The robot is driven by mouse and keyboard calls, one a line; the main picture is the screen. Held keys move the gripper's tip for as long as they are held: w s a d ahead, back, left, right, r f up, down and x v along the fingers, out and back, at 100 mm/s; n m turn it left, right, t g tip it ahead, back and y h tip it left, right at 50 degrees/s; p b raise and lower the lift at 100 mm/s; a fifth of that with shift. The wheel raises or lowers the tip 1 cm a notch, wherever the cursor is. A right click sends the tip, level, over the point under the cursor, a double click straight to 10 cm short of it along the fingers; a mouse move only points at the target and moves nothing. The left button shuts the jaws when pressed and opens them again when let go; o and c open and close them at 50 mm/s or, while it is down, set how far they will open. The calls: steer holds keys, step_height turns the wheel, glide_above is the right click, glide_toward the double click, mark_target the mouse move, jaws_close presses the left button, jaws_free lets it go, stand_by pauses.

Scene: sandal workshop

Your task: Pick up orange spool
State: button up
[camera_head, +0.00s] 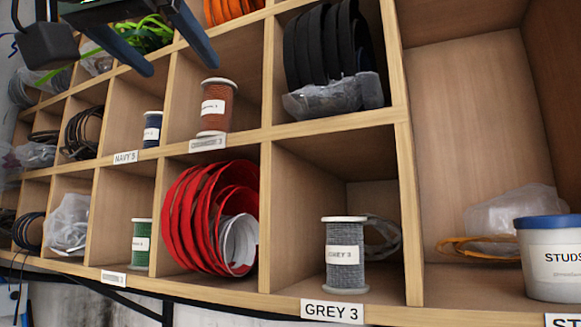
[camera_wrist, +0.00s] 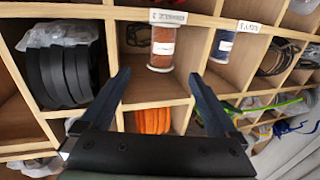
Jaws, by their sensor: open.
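The orange spool (camera_head: 217,110), rust-orange thread with pale end flanges and a white label, stands upright in a middle cubby of the wooden shelf. It also shows in the wrist view (camera_wrist: 164,42), where the picture is turned upside down. My gripper (camera_head: 181,67) is open and empty, with its two dark fingers apart. In the head view it hangs above and to the left of the spool. In the wrist view my gripper (camera_wrist: 160,75) has the spool lying between and beyond its fingertips, not touching them.
Wooden dividers (camera_head: 268,75) frame the cubby on both sides. A navy spool (camera_head: 152,129) stands in the cubby to the left, and black rolls (camera_head: 325,45) fill the one to the right. Red rolls (camera_head: 205,215), a green spool (camera_head: 141,243) and a grey spool (camera_head: 345,255) sit below.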

steer(key=p, duration=0.3)
glide_toward(211, 105)
steer(key=w, duration=0.4)
steer(key=w+p, duration=0.2)
steer(key=w+d+p, duration=0.1)
steer(key=w+p, duration=0.1)
steer(key=w, duration=0.1)
steer(key=shift+w+r, duration=0.1)
steer(key=shift+r, duration=0.05)
steer(key=shift+w+p, duration=0.3)
steer(key=shift+p, duration=0.05)
steer(key=shift+s, duration=0.1)
steer(key=shift+c, duration=1)
steer(key=c, duration=1.2)
jaws_close()
